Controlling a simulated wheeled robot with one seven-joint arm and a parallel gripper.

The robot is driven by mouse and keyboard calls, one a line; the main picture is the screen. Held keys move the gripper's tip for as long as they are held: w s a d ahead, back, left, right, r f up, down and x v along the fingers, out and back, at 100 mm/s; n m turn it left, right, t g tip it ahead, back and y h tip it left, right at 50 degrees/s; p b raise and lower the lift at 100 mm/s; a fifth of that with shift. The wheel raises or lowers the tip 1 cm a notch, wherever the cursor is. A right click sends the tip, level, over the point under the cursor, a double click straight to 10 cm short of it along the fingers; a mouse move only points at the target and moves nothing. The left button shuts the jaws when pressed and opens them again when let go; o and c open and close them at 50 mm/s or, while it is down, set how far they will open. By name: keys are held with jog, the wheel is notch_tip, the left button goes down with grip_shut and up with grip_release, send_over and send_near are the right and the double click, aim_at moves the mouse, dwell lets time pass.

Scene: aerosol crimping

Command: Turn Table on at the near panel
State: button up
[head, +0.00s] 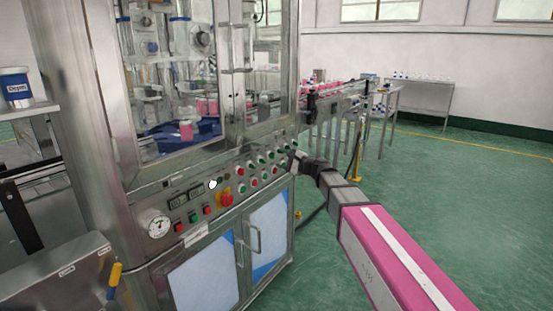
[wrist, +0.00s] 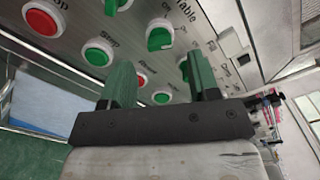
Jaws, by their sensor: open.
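The near panel (head: 222,192) is a steel strip of buttons and switches on the machine's front. In the wrist view a "Table" label (wrist: 187,12) is printed on the panel, close to a green rotary knob (wrist: 160,38). I cannot read that knob's setting with certainty. My gripper (wrist: 161,76) is open and empty, its two green fingers apart and pointing at the panel. The knob shows beyond the gap between the fingers; I cannot tell whether they touch anything. In the head view my gripper (head: 298,156) is at the panel's right end, small and partly hidden by my wrist.
A red button (wrist: 45,18) and a green button (wrist: 98,51) sit left of my fingers. Another green knob is partly hidden by the right finger. A red emergency button (head: 226,199) is mid-panel. A conveyor (head: 340,97) stands behind; the green floor at right is open.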

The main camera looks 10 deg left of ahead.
jog(key=v, duration=0.6)
jog(key=shift+d, duration=0.25)
jog(key=shift+s, duration=0.15)
